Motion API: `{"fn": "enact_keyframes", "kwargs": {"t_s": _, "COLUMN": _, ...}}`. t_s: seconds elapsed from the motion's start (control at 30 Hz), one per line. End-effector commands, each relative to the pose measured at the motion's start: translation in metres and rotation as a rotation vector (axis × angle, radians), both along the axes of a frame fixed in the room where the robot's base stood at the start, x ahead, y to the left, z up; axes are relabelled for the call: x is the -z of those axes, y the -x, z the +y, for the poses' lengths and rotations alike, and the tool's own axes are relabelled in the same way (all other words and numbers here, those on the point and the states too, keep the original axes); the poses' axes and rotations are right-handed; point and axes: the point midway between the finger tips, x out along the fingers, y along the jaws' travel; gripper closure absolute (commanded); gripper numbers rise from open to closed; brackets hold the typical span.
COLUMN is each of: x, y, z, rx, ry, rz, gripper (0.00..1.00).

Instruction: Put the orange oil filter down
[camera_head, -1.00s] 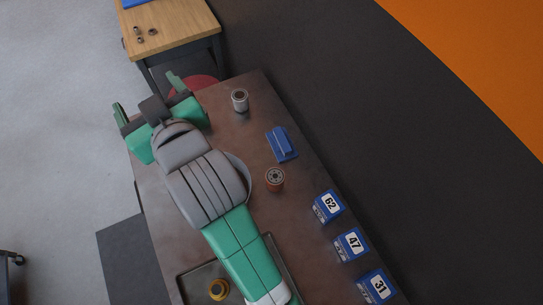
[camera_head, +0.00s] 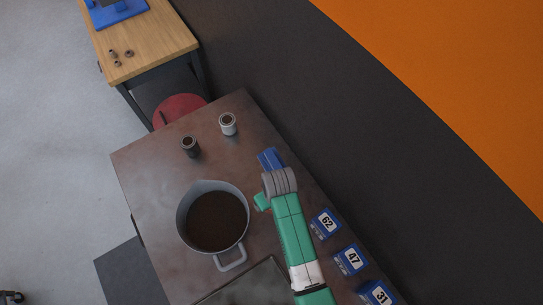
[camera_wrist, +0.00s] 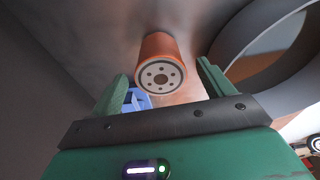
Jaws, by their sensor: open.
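The orange oil filter (camera_wrist: 159,50) shows in the wrist view, ahead of my gripper, with its round holed end face towards the camera. My gripper (camera_wrist: 162,72) is open, one finger on each side of the filter in the picture. I see no finger closed on it, and the filter appears to stand on the brown table (camera_wrist: 85,25). In the head view my arm covers the filter and my fingertips; the wrist end is over the table's right part, close to a blue block (camera_head: 268,158).
A pot of dark liquid (camera_head: 187,222) stands left of my arm. A dark can (camera_head: 190,147) and a silver can (camera_head: 228,124) stand behind. Blue boxes numbered 62 (camera_head: 325,223), 47 (camera_head: 350,260) and 31 (camera_head: 377,294) line the right edge. A tray (camera_head: 225,292) lies in front.

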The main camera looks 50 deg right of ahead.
Motion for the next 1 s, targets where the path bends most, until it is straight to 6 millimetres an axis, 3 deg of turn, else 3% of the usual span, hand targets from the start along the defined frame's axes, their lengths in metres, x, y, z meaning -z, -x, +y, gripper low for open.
{"fn": "enact_keyframes", "kwargs": {"t_s": 0.2, "x": 0.039, "y": -0.003, "z": 0.0, "rx": -0.001, "ry": -0.002, "rz": 0.0, "gripper": 0.2}}
{"fn": "enact_keyframes", "kwargs": {"t_s": 0.5, "x": 0.046, "y": -0.004, "z": -0.001, "rx": -0.001, "ry": 0.001, "rz": -0.002, "gripper": 0.2}}
{"fn": "enact_keyframes", "kwargs": {"t_s": 0.8, "x": 0.046, "y": -0.004, "z": -0.001, "rx": -0.001, "ry": 0.0, "rz": -0.001, "gripper": 0.75}}
{"fn": "enact_keyframes", "kwargs": {"t_s": 0.87, "x": 0.046, "y": -0.004, "z": -0.001, "rx": -0.001, "ry": 0.001, "rz": -0.002, "gripper": 0.8}}
{"fn": "enact_keyframes", "kwargs": {"t_s": 1.0, "x": 0.045, "y": -0.004, "z": -0.001, "rx": -0.001, "ry": 0.001, "rz": -0.002, "gripper": 0.8}}
